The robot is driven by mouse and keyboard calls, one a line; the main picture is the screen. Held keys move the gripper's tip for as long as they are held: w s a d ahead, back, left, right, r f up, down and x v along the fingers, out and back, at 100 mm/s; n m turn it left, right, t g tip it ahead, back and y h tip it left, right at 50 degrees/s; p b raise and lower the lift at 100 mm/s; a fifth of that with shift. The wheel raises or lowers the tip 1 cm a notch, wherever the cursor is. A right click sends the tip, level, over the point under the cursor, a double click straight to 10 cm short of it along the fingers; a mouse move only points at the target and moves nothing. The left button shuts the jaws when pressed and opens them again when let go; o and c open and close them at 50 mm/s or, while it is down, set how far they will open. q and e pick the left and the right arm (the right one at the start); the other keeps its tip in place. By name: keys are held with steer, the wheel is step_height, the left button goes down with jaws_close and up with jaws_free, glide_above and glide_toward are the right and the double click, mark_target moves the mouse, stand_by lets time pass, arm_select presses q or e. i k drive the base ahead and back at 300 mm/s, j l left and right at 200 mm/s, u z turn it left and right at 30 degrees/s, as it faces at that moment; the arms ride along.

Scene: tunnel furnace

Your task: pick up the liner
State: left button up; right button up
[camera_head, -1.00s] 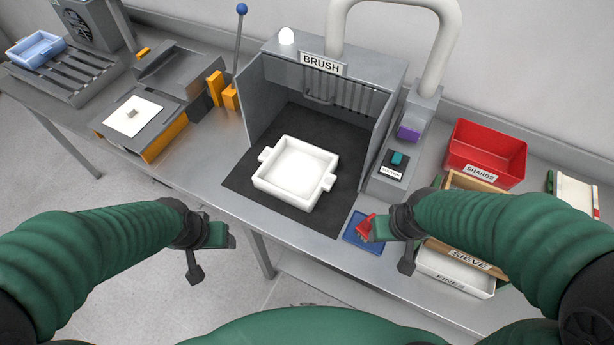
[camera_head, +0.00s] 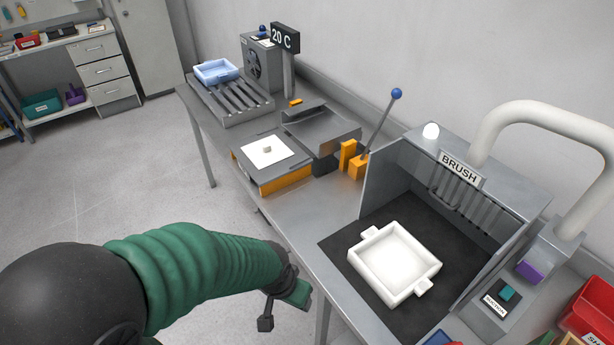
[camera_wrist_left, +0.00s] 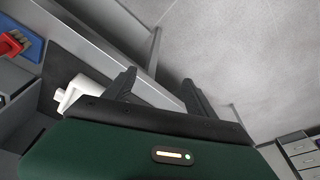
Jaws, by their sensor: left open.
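A thin white square sheet (camera_head: 268,150), which looks like the liner, lies flat on a grey and orange stand with a small grey block on it. A white square tray with two side lugs (camera_head: 395,263) sits on the black mat in the brush booth. Part of it also shows in the left wrist view (camera_wrist_left: 76,90). My left gripper (camera_head: 282,306) is open and empty, in front of the bench edge and well short of the sheet. In the left wrist view my two fingers (camera_wrist_left: 158,86) are spread with nothing between them. My right gripper is out of view.
A blue tray (camera_head: 216,70) sits on a slatted rack (camera_head: 240,103) at the bench's far end. A blue-knobbed lever (camera_head: 378,125) and orange blocks stand between the sheet's stand and the booth wall (camera_head: 390,180). The floor left of the bench is clear.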

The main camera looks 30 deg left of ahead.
mark_target(266, 152)
steer(key=j+z, duration=0.2)
steer(key=z, duration=0.2)
steer(key=i+j+z, duration=0.1)
steer(key=z, duration=0.35)
steer(key=j+z, duration=0.4)
steer(key=l, duration=0.1)
